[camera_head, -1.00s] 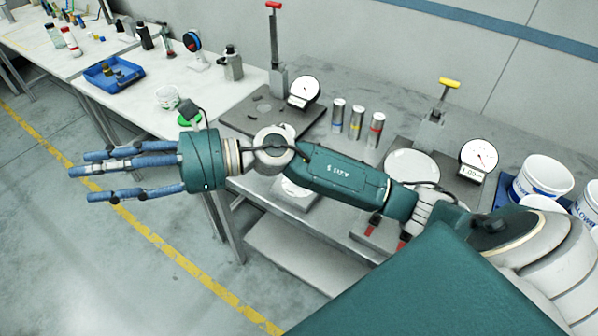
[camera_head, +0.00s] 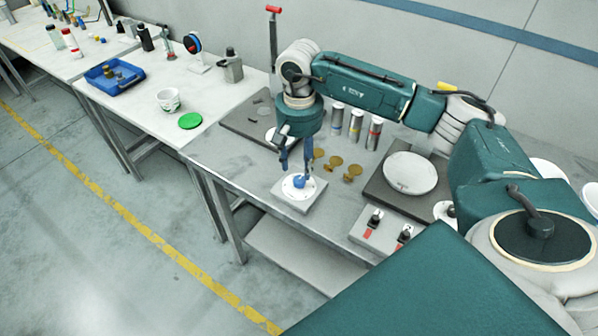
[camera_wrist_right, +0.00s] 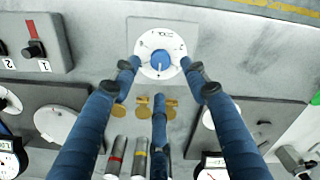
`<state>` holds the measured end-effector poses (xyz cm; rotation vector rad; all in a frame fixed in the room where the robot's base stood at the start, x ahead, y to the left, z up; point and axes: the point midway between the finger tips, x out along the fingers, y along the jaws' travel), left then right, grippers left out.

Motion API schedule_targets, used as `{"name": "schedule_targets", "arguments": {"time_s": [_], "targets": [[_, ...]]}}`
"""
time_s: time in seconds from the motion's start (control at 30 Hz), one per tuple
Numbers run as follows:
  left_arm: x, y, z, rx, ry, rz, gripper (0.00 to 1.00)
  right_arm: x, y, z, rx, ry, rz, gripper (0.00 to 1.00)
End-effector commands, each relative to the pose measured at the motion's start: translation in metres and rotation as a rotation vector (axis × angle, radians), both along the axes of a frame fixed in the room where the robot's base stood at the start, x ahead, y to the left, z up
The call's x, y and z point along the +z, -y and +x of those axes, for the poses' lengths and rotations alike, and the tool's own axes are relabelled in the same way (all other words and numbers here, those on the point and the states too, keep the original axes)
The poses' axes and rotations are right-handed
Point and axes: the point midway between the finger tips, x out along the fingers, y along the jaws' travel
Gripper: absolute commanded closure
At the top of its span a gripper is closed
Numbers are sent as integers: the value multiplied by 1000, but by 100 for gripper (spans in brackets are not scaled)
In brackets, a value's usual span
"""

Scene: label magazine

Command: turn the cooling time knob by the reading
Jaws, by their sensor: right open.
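The cooling time knob (camera_head: 299,182) is blue and sits on a white round dial on a grey plate (camera_head: 308,203) near the front edge of the grey table. In the right wrist view the knob (camera_wrist_right: 160,60) is at top centre, with small marks around it on the white dial (camera_wrist_right: 160,38). My right gripper (camera_head: 296,165) points down over the dial, open. In the right wrist view its blue fingers (camera_wrist_right: 159,75) are spread around the knob; I cannot tell whether they touch it. My left gripper is out of view.
Two gauges (camera_wrist_right: 8,165) (camera_wrist_right: 212,172) show partly at the bottom of the wrist view. A switch box (camera_head: 386,228) with red labels, a round white plate (camera_head: 410,173), brass pieces (camera_head: 353,173) and several metal cylinders (camera_head: 356,126) stand close by.

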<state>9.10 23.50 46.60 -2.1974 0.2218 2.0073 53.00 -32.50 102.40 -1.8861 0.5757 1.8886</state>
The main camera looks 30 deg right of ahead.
Motion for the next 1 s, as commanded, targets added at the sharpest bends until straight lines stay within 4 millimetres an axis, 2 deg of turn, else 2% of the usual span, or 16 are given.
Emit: {"name": "schedule_targets", "arguments": {"time_s": [0.03, 0.3, 0.47, 0.7, 0.93, 1.0], "targets": [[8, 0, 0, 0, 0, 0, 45, -8, 0, -1, 0, -5, 1, 55], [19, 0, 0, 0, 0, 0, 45, -47, -1, 0, 0, -1, 2, 55], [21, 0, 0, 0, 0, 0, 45, -55, -1, 0, 1, 1, 3, 55], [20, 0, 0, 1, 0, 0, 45, -56, -1, 0, 1, 2, 2, 55], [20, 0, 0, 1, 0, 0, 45, -56, -1, 0, 1, 2, 2, 100], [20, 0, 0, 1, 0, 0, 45, -56, -1, 0, 1, 2, 2, 100]]}}
